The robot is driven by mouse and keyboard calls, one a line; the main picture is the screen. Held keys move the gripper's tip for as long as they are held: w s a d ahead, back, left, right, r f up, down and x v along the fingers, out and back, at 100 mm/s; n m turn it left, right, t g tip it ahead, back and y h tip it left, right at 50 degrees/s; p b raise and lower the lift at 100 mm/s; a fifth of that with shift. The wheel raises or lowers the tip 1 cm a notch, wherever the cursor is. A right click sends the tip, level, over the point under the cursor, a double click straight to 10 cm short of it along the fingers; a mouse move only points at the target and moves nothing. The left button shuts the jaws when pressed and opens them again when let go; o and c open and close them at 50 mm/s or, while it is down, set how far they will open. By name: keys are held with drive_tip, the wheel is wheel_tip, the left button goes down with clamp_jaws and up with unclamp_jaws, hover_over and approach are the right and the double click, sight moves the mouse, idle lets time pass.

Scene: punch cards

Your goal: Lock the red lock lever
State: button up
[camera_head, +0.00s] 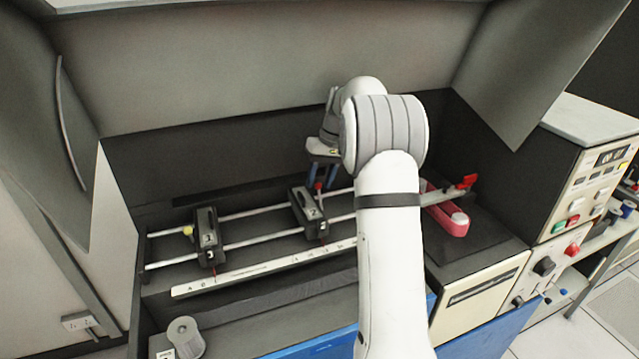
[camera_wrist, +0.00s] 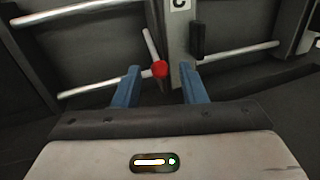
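The red lock lever shows as a red ball knob (camera_head: 318,186) by the second black carriage (camera_head: 307,211) in the head view. In the wrist view its red knob (camera_wrist: 159,69) sits on a thin metal stem. My gripper (camera_head: 320,176) is over that carriage, with its blue fingers pointing down. In the wrist view my gripper (camera_wrist: 160,75) is open, and the knob appears between the two fingertips with gaps on both sides. I cannot tell how far the knob is from the fingers in depth.
The carriages ride on two metal rails (camera_head: 270,240). A left carriage (camera_head: 208,238) has a yellow knob (camera_head: 188,231). A white lettered scale (camera_head: 225,279) runs in front. Another red-tipped lever (camera_head: 466,182) and a pink-red crank (camera_head: 446,215) are to the right. A black handle (camera_wrist: 197,41) stands close to the right finger.

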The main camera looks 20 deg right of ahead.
sight(320, 197)
drive_tip(key=shift+x, duration=1.3)
clamp_jaws()
